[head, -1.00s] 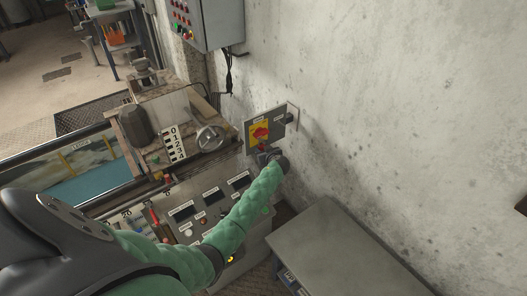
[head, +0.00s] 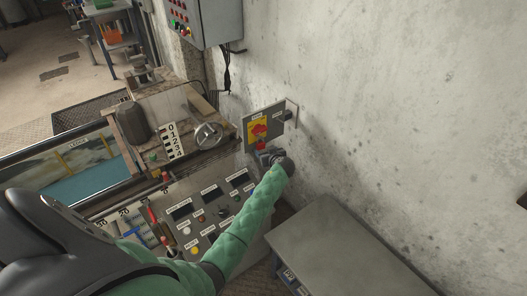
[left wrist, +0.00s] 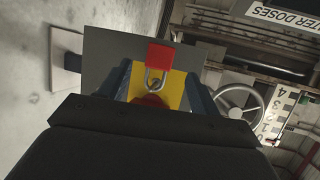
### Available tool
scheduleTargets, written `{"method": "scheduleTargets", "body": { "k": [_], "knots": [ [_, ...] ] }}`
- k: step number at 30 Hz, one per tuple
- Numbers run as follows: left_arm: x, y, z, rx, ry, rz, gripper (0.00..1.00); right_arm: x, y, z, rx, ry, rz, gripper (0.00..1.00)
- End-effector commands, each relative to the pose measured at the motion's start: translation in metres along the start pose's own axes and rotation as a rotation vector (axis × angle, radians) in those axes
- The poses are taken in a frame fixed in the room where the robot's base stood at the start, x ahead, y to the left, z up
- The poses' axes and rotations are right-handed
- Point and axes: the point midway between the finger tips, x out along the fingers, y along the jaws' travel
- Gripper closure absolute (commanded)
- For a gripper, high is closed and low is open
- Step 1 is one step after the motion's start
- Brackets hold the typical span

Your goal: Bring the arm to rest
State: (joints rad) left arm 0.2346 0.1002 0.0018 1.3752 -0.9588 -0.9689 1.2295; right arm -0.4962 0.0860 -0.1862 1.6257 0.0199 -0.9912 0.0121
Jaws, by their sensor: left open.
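My left gripper (head: 264,153) is in front of the lower part of a grey isolator box (head: 279,116) on the wall. The box has a yellow plate (head: 252,127) with a red rotary handle (head: 260,130). A red padlock (left wrist: 159,57) with a metal shackle shows at the yellow plate in the left wrist view. Its shackle is at a hole by the red handle. My left gripper's open fingers (left wrist: 157,72) stand on either side of the padlock, apart from its body. My right gripper is not in view.
A console (head: 208,227) with displays and buttons lies below my left forearm. A grey table (head: 345,255) stands at the right, by the bare wall. A handwheel (head: 208,135) and numbered scale are left of the box. A control cabinet (head: 206,20) hangs above.

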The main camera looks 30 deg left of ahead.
Motion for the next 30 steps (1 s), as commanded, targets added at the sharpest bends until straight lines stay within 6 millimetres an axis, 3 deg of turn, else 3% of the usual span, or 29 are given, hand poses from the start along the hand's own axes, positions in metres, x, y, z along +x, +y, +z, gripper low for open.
{"method": "scheduleTargets", "body": {
  "k": [7,17,23,30],
  "knots": [
    [-0.022,0.0,0.0,0.0,0.001,0.001,0.37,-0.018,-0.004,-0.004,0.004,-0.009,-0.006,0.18],
    [-0.034,-0.009,0.008,0.02,-0.021,-0.001,0.37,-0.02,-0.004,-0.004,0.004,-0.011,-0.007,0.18],
    [-0.08,-0.049,0.044,0.114,-0.134,0.017,0.37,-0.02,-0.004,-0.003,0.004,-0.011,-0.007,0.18],
    [-0.161,-0.102,0.087,0.273,-0.315,0.097,0.37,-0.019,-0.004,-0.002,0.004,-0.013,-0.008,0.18]
  ]
}}
